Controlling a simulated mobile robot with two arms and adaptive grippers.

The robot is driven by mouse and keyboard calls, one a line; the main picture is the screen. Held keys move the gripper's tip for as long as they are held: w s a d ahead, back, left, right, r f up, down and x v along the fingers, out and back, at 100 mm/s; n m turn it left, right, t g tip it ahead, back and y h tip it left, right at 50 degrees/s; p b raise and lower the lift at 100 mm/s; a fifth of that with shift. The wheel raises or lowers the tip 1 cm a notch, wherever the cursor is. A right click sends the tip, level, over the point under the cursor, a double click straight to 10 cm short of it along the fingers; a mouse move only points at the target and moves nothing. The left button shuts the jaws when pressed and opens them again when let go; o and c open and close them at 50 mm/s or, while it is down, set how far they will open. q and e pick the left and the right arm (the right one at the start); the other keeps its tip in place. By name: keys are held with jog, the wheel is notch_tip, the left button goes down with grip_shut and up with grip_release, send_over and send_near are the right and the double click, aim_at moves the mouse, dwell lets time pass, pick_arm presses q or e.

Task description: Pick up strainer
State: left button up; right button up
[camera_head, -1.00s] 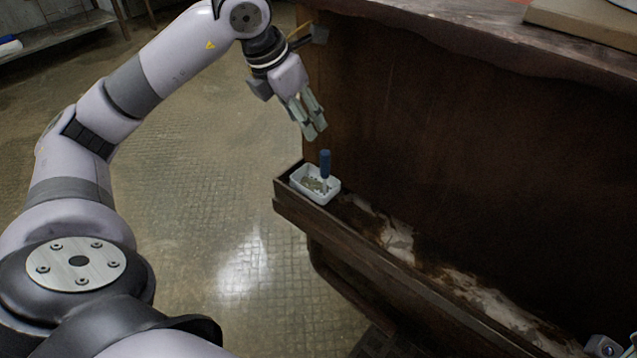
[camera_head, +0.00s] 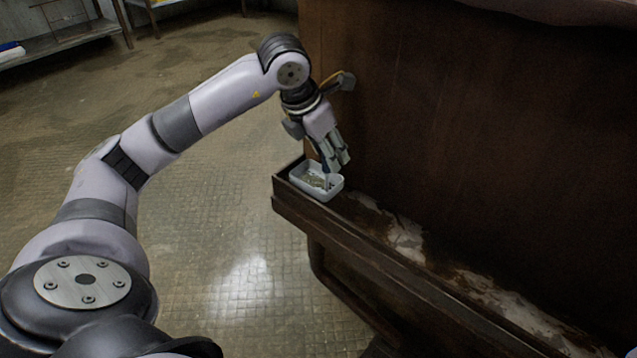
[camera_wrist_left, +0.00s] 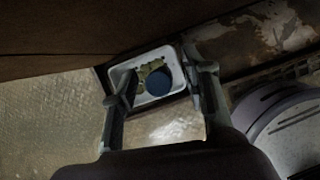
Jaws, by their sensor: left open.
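The strainer appears as a blue rounded handle end (camera_wrist_left: 158,82) in the left wrist view, standing up out of a small white container (camera_head: 314,190). The container also shows in the left wrist view (camera_wrist_left: 178,58), with tan-coloured contents. My left gripper (camera_head: 336,166) points down over the container and is open. In the left wrist view its fingers (camera_wrist_left: 160,86) stand on either side of the handle, with gaps visible. In the head view the fingers mostly cover the handle. The strainer's lower part is hidden. My right gripper is not in view.
The container sits at the left end of a narrow dark wooden rail (camera_head: 385,255) with pale worn patches. A tall dark wooden panel (camera_head: 450,130) rises close behind it. The tiled floor (camera_head: 240,220) left of the rail is open. A low shelf (camera_head: 65,40) stands far left.

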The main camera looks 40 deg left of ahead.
pick_arm(q)
jog(key=shift+f, duration=0.1)
jog(key=shift+c, duration=0.4)
grip_shut()
